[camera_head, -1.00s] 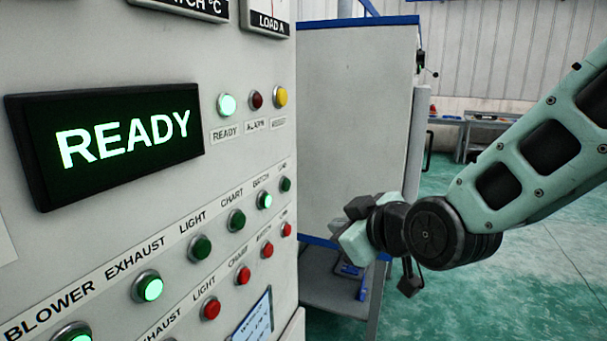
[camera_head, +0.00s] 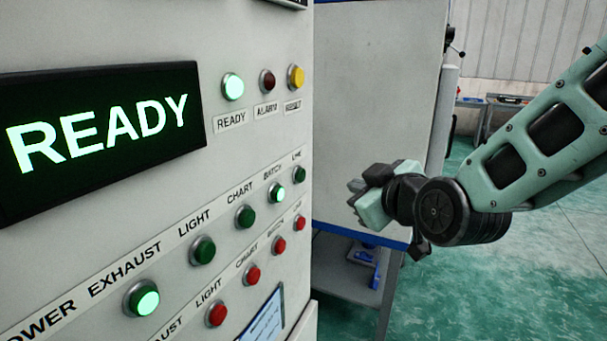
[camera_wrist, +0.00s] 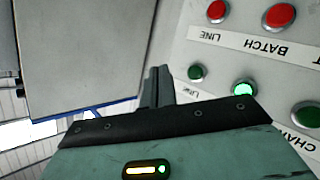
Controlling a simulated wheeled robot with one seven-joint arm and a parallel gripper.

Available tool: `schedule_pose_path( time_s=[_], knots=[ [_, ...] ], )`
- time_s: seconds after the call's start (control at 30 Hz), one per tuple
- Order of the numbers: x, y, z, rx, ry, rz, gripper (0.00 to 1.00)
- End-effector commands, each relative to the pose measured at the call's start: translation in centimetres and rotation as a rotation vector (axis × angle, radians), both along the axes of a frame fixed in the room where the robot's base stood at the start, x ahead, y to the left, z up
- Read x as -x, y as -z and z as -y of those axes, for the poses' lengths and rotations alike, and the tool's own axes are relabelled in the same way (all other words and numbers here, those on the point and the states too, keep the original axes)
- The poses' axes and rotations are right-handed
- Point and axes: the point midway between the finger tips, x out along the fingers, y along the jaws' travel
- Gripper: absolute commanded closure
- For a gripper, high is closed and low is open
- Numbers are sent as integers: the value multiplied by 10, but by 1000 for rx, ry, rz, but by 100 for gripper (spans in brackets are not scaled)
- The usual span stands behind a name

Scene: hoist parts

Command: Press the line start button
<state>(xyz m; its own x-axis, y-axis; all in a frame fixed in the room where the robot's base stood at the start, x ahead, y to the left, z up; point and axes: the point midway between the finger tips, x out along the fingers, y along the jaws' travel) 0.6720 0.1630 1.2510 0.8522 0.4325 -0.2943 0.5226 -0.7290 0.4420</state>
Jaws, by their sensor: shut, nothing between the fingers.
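The green LINE button (camera_head: 299,174), unlit, is at the right end of the green row on the grey control panel (camera_head: 262,125). It also shows in the wrist view (camera_wrist: 197,72), with its label upside down. Below it in the head view is the red LINE button (camera_head: 299,222). To its left is the lit green BATCH button (camera_head: 276,196). My gripper (camera_head: 355,195) is to the right of the panel in the head view, its fingers pointing left. The fingers are shut and empty, and apart from the button. They show in the wrist view too (camera_wrist: 158,82).
A large READY display (camera_head: 100,135) and READY, ALARM and yellow lamps are on the panel above the button rows. A grey cabinet (camera_head: 375,90) stands behind my gripper. A shelf with blue items (camera_head: 362,256) is below. Green floor is open at right.

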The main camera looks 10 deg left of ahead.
Motion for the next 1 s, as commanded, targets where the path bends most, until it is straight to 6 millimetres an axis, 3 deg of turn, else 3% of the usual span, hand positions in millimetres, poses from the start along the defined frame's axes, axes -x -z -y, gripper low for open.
schedule_pose_path(
  time_s=[0.3,0.5,1.0],
  knots=[
    [-15,-1,-43,-1,-1,-4,100],
    [-22,0,-60,0,0,-2,100],
    [-25,0,-68,0,1,-2,100]
  ],
)
